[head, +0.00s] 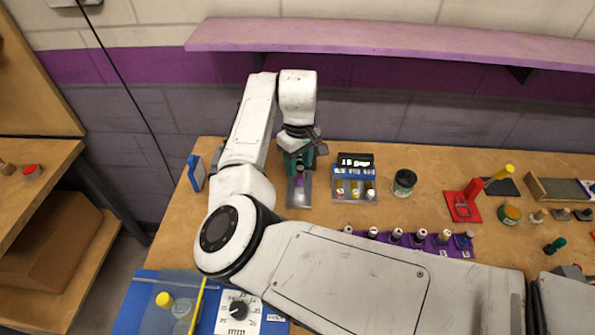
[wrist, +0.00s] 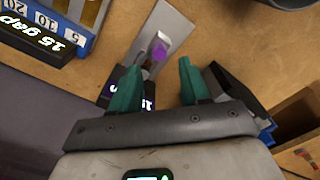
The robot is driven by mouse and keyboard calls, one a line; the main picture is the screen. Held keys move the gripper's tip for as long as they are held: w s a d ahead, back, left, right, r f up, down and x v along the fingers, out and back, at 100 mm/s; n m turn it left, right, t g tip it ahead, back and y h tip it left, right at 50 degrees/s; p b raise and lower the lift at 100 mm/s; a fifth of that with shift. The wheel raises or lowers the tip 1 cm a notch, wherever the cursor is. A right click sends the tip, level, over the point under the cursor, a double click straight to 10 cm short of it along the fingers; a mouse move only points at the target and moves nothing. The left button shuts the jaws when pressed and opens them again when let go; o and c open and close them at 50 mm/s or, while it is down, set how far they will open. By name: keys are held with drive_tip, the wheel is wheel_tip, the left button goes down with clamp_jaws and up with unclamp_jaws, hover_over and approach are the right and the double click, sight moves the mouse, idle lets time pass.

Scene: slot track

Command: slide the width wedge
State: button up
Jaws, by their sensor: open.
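A grey metal plate (head: 298,193) lies on the bench below my gripper. A small slider with a purple knob (wrist: 158,51) sits on it, with a pale block beside the knob; I take this to be the width wedge. A small dark display (wrist: 147,103) with purple lettering is partly hidden behind one finger. My gripper (wrist: 161,64) has two teal fingers, set apart and empty. In the wrist view the knob shows just beyond the gap between the fingertips, and I cannot tell whether either finger touches it. My gripper also shows in the head view (head: 298,162).
A blue gauge box (head: 355,190) with a "15 gap" display stands just right of the plate. A blue-edged block (head: 195,172) stands to the left. A dark jar (head: 404,182) and a red stand (head: 463,203) are further right. A purple shelf (head: 400,38) hangs above.

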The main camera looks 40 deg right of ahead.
sight(299, 178)
drive_tip(key=shift+s+f, duration=0.1)
drive_tip(key=shift+f, duration=2.4)
drive_tip(key=shift+c, duration=0.4)
clamp_jaws()
